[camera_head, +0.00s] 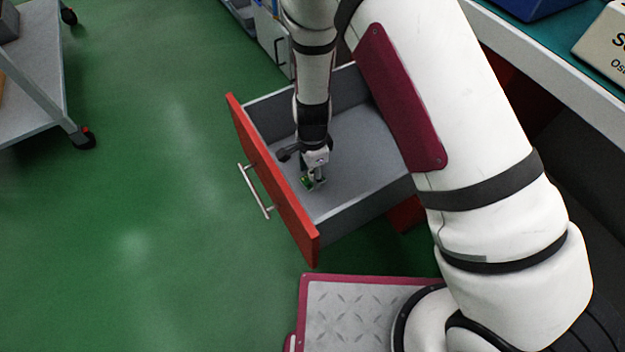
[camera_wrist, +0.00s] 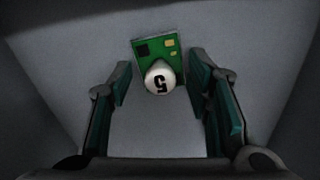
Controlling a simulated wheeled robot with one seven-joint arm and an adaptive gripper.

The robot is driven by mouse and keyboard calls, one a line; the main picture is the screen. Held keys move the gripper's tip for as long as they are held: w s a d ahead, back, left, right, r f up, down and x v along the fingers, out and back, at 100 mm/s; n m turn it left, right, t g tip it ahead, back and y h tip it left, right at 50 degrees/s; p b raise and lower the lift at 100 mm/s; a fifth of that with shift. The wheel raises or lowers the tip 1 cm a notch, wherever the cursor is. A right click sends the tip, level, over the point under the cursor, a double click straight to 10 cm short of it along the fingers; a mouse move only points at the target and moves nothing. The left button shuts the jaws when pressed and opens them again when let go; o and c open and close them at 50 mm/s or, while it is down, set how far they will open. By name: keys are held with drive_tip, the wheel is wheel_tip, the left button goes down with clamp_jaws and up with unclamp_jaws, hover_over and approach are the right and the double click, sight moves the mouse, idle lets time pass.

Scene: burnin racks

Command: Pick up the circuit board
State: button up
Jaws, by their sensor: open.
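The circuit board (camera_wrist: 147,46) is green with a few dark and yellow parts. It lies on the floor of the open drawer (camera_head: 362,150). In the head view only a small green bit of the board (camera_head: 307,183) shows beside my gripper (camera_head: 316,184). In the wrist view my gripper (camera_wrist: 162,92) is open. Its two fingers stand apart to the left and right of the board, with gaps on both sides. Nothing is held.
The drawer has a red front (camera_head: 270,180) with a metal handle (camera_head: 254,191). Its grey walls surround my gripper. A grey wheeled cart (camera_head: 40,70) stands at the far left. A bench (camera_head: 550,60) is at the right. The green floor between is clear.

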drive_tip(key=shift+f, duration=0.4)
clamp_jaws()
drive_tip(key=shift+r, duration=0.15)
